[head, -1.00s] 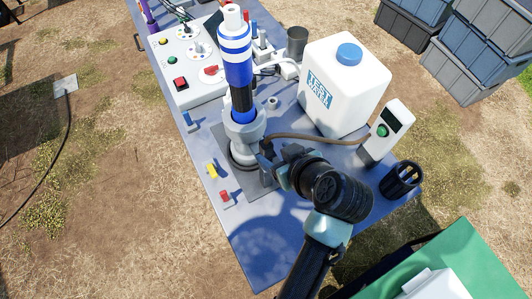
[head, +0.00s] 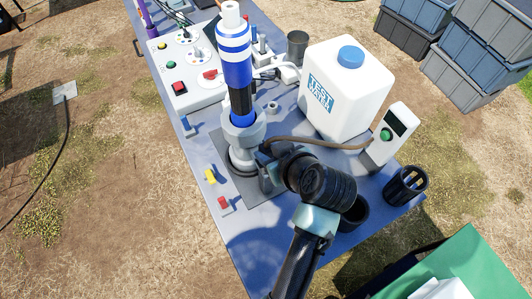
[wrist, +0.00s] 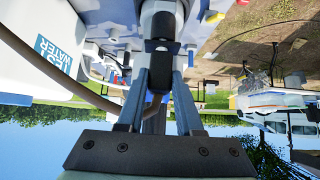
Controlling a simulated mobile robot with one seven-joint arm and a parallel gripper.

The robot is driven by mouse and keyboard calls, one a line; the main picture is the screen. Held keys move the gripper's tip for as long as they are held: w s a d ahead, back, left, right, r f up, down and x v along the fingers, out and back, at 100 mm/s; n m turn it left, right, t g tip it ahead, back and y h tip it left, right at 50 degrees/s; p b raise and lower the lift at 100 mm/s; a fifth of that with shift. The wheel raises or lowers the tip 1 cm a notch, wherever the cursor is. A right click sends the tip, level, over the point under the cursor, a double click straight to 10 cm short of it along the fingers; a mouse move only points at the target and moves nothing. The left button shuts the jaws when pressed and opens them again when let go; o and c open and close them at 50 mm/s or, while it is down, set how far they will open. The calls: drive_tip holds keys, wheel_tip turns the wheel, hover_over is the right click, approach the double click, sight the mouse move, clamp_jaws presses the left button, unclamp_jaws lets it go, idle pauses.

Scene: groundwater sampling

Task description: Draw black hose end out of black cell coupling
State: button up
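The cell (head: 244,135) is a grey-white fitting on the table under an upright tube with blue, white and black bands. A brown hose (head: 320,143) runs from the cell's side to the right. My gripper (head: 268,170) is at the cell's right side, below the hose. In the wrist view my gripper (wrist: 162,60) has its two fingers on either side of a black part (wrist: 161,46) at the cell. The hose (wrist: 97,99) comes in from the left there. I cannot tell the black hose end from the black coupling, or whether the fingers touch it.
A white TEST WATER jug (head: 345,90) and a handheld meter (head: 391,133) stand right of the cell. A black holder (head: 405,185) is at the table's right edge, and a dark cup (head: 355,212) sits beside my arm. Yellow (head: 210,176) and red (head: 223,203) pieces lie left.

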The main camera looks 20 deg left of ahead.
clamp_jaws()
drive_tip(key=shift+r+p, duration=2.6)
drive_tip(key=shift+r, duration=0.4)
drive_tip(key=shift+f, duration=0.1)
